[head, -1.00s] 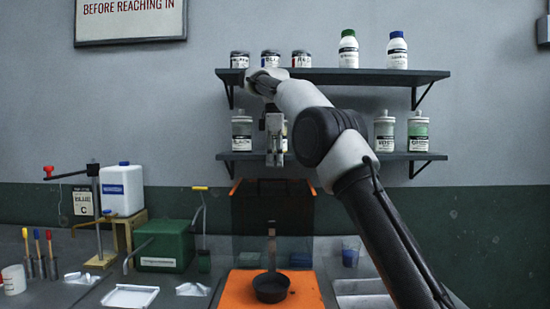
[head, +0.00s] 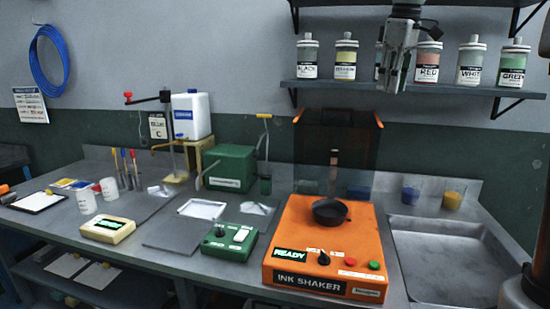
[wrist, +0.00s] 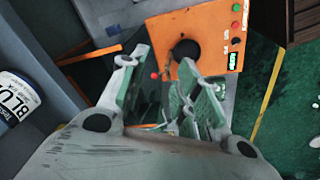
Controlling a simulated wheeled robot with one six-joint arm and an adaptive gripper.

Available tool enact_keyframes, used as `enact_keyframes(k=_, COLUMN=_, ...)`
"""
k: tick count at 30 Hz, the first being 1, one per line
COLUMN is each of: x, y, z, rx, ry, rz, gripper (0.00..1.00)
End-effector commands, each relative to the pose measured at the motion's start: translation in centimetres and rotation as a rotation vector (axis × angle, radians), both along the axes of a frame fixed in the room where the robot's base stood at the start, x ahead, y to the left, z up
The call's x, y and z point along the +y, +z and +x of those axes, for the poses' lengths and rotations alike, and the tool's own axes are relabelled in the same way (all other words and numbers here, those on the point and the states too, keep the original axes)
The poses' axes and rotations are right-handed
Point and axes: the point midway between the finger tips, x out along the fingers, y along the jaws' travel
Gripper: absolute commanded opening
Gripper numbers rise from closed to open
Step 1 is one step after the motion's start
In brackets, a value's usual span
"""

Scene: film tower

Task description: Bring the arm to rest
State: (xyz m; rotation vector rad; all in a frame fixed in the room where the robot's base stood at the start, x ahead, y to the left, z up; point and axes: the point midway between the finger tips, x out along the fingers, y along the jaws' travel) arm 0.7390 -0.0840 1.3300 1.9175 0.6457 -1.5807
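My gripper (head: 393,82) hangs from the top of the head view with its fingers pointing down. It is in front of the lower wall shelf (head: 410,88), where it partly hides one ink jar. In the wrist view the two fingers (wrist: 165,80) stand apart with nothing held between them. Most of my arm is outside the head view; a pale part of it may show at the right edge.
A jar marked BLU (wrist: 18,105) is close to my gripper at the wrist view's left. Several jars, including the red jar (head: 428,62), line the shelf. Below are the orange ink shaker (head: 290,235) with a black cup (head: 330,211) and a steel sink tray (head: 435,255).

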Motion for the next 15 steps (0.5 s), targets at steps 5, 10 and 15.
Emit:
enact_keyframes(k=5, x=-3.1, y=-3.9, z=-9.6, rx=-0.059, ry=-0.242, rz=0.057, gripper=0.32)
enact_keyframes(k=10, x=-5.2, y=-10.4, z=-18.3, rx=-0.115, ry=-0.471, rz=0.119, gripper=0.32)
enact_keyframes(k=15, x=-6.1, y=-16.9, z=-24.7, rx=-0.155, ry=-0.646, rz=0.173, gripper=0.32)
